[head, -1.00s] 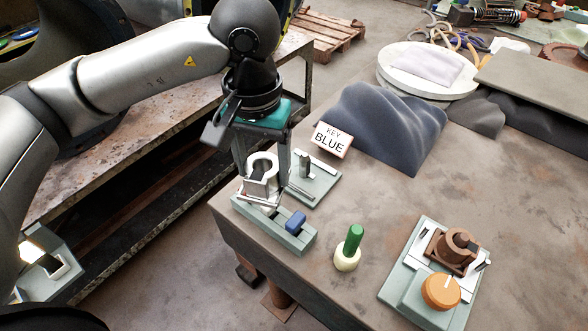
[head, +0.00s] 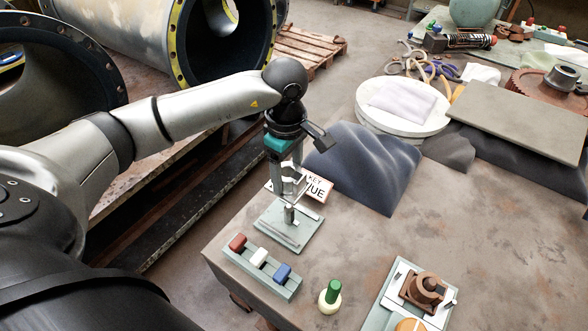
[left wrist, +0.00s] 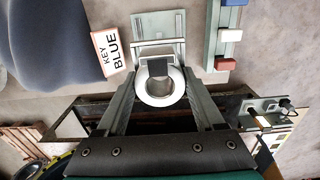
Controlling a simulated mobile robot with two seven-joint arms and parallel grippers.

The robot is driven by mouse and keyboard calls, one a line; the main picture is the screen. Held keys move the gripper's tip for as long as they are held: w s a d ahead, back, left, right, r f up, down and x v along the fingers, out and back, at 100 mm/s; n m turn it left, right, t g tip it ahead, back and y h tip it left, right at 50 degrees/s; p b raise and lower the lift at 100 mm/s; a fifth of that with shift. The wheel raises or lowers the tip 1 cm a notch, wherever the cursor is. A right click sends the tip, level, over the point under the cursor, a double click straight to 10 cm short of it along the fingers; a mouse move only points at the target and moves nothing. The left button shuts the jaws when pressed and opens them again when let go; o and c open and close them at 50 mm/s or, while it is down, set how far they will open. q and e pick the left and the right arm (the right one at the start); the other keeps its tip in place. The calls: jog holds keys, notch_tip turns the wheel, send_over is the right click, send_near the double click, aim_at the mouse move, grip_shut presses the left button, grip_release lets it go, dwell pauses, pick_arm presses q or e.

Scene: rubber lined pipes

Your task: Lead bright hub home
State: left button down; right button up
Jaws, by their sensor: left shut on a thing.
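The bright hub (head: 291,187), a pale metal ring with a gap, is held between the fingers of my left gripper (head: 290,178). In the left wrist view the hub (left wrist: 158,92) sits between the two fingertips (left wrist: 160,88), with a dark block showing at its opening. The plate (left wrist: 158,24) also shows in the wrist view. My right gripper is not in view.
A rail (head: 240,262) with red, white and blue blocks lies in front. A green-topped peg (head: 331,295) and a fixture with a brown hub (head: 425,288) are at right. The table's middle is clear.

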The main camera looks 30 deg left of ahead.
pick_arm(q)
jog(key=b, duration=0.4)
send_over(288, 206)
jog(key=shift+w+f, duration=0.1)
jog(key=shift+f, duration=2.8)
jog(key=shift+f+b, duration=3.6)
jog(key=shift+f, duration=0.3)
grip_release()
notch_tip(288, 206, up, 15)
jog(key=p, duration=0.1)
jog(key=shift+r, duration=0.15)
